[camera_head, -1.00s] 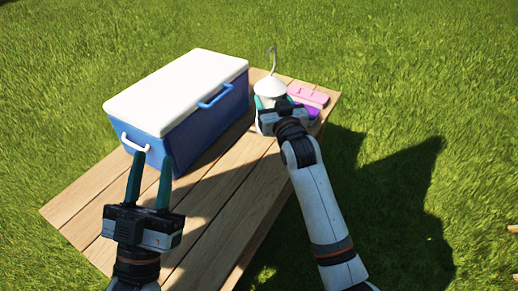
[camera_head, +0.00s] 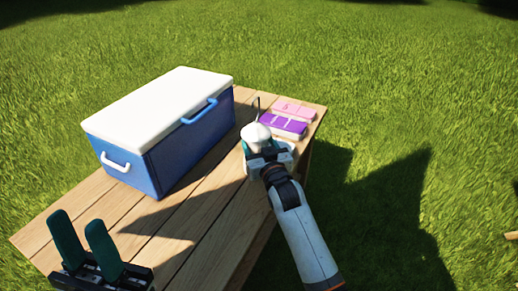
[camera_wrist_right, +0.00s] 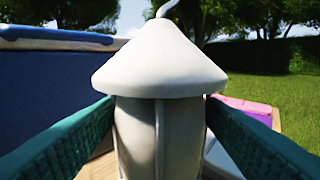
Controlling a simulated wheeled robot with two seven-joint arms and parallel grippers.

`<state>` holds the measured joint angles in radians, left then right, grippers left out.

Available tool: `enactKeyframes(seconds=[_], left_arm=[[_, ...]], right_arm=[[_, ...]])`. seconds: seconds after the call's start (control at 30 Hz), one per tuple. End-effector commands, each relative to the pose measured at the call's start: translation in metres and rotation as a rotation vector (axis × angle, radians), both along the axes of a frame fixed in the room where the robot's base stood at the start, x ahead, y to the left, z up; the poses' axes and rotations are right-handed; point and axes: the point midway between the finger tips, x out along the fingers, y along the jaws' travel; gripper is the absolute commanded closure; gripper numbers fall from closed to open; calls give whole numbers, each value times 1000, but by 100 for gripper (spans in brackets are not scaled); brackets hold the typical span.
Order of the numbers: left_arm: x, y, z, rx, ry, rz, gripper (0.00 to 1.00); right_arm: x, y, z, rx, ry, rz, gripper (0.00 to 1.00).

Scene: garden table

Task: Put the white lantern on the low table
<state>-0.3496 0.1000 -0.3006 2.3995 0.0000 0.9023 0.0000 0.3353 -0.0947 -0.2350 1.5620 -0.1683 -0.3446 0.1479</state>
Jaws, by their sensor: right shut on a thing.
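The white lantern (camera_head: 256,133) has a cone-shaped top and a thin hook. It is upright over the right part of the wooden table (camera_head: 205,215); I cannot tell whether its base touches the boards. My right gripper (camera_head: 260,148) is shut on it. In the right wrist view the lantern (camera_wrist_right: 158,70) fills the middle, with a green finger on each side of its body below the cone. Its lower end is hidden. My left gripper (camera_head: 80,222) is open and empty over the table's near left part. I cannot tell which surface is the low table.
A blue cooler (camera_head: 165,150) with a white lid stands left of the lantern. Purple (camera_head: 283,124) and pink (camera_head: 295,109) flat boxes lie behind it. A wooden edge (camera_head: 512,236) shows at the far right over grass. The table's near middle boards are clear.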

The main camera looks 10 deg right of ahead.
Motion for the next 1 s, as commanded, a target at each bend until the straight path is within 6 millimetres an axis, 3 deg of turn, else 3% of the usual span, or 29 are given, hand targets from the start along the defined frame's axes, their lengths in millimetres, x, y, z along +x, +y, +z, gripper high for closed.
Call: enactKeyframes(seconds=[0.33, 0.37, 0.5, 0.83, 1.0], left_arm=[[0, 0, 0, 1, 2, 0, 64], [0, 0, 0, 1, 2, 0, 64], [0, 0, 0, 1, 2, 0, 64], [0, 0, 1, 1, 3, 0, 64], [1, 0, 13, 1, 4, 0, 64]], right_arm=[[0, 0, 0, 2, -6, 0, 74], [0, 0, -2, 0, -2, 0, 34], [0, 0, -2, 0, -2, 0, 15], [0, 0, 3, 0, -2, 0, 15], [-25, -5, 3, 1, 2, 0, 15]])
